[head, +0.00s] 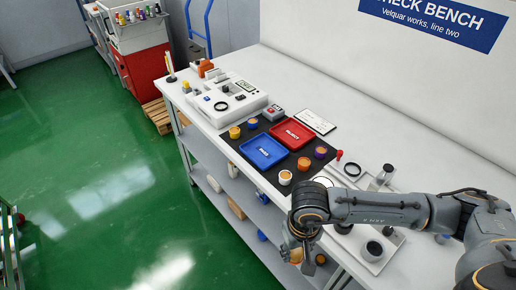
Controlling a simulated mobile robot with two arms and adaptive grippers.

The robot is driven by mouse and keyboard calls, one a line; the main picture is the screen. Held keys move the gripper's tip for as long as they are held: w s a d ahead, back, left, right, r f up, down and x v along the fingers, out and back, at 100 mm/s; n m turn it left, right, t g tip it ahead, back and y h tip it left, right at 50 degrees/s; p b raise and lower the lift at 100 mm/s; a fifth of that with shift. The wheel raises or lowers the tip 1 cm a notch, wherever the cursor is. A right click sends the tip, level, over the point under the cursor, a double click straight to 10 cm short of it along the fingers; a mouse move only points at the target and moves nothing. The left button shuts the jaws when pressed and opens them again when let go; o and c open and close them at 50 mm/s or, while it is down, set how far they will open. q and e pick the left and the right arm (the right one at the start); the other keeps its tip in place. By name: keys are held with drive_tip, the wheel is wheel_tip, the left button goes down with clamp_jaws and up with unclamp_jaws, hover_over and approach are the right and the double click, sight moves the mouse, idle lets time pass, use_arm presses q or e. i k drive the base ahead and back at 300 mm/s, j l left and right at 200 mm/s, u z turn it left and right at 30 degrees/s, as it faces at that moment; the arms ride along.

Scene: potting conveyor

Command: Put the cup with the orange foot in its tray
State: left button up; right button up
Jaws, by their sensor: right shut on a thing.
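My right gripper (297,252) is at the front edge of the bench, with its arm coming in from the right. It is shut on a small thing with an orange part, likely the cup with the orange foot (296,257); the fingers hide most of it. A blue tray (248,158) marked PASS and a red tray (307,143) marked REJECT lie side by side on a black mat, up and left of the gripper. Both trays look empty. My left gripper is not in view.
Several small cups stand around the trays, including a white one (285,178), an orange one (304,164) and a purple-footed one (320,153). A white device (232,102) stands farther left. A light tray with dark round parts (373,250) lies beneath my arm.

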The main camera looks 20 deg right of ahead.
sight(263, 153)
drive_tip(key=i+j, duration=1.25)
drive_tip(key=i+j+z, duration=0.5)
drive_tip(key=z, duration=0.2)
drive_tip(key=i+j+z, duration=0.15)
drive_tip(key=j+z, duration=0.2)
